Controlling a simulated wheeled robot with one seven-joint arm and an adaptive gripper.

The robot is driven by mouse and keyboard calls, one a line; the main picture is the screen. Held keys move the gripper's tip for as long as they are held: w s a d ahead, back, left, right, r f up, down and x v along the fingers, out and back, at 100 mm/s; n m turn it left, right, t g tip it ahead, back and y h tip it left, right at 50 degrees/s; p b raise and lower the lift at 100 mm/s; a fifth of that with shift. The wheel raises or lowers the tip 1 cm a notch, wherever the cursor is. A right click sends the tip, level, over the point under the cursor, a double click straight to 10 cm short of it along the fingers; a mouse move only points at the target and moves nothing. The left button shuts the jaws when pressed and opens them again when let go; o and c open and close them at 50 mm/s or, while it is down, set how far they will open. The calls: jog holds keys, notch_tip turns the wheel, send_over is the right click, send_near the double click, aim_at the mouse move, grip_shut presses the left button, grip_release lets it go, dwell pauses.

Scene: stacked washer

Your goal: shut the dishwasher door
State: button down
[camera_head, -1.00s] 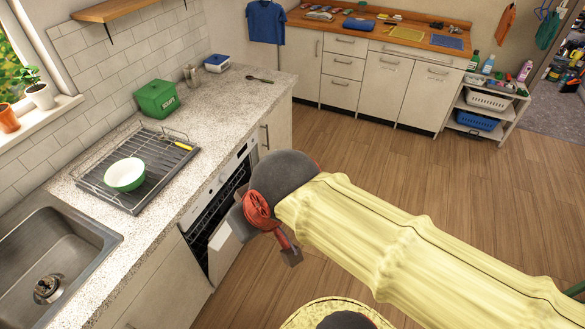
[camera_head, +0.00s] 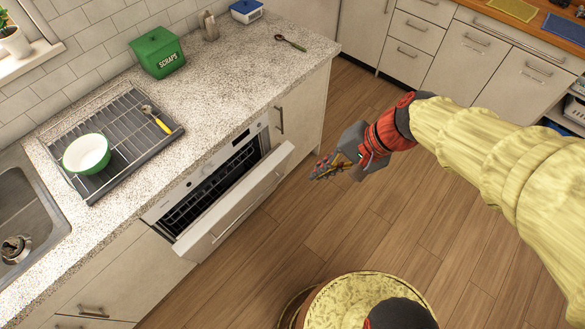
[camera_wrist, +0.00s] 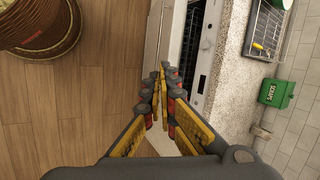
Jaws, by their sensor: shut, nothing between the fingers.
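The dishwasher door (camera_head: 235,205) is white and stands partly open, its top edge tilted out from the counter front. A dark gap with the rack (camera_head: 212,187) shows between the door and the dishwasher's control panel (camera_head: 205,180). My gripper (camera_head: 318,171) is shut and empty, above the floor to the right of the door and apart from it in the head view. In the wrist view my gripper (camera_wrist: 164,72) points toward the door (camera_wrist: 157,35), with the control panel (camera_wrist: 203,72) to the right. The fingers hide part of the door there.
The speckled counter (camera_head: 235,75) above the dishwasher holds a drying rack (camera_head: 120,140) with a white-green bowl (camera_head: 86,153), and a green scraps box (camera_head: 158,52). A round yellow-topped thing (camera_head: 350,300) stands low in front. Wooden floor (camera_head: 300,225) is clear between.

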jog(key=w+a+f+m+y+b, duration=0.2)
jog(key=w+a+f+m+y, duration=0.3)
jog(key=w+f, duration=0.4)
jog(key=m+t+h+b, duration=0.2)
jog(key=m+t+b, duration=0.4)
jog(key=m, duration=1)
send_near(280, 165)
jog(key=shift+f+x, duration=0.2)
jog(key=shift+x, duration=2.25)
jog(key=shift+s, duration=0.2)
jog(key=shift+r, duration=0.1)
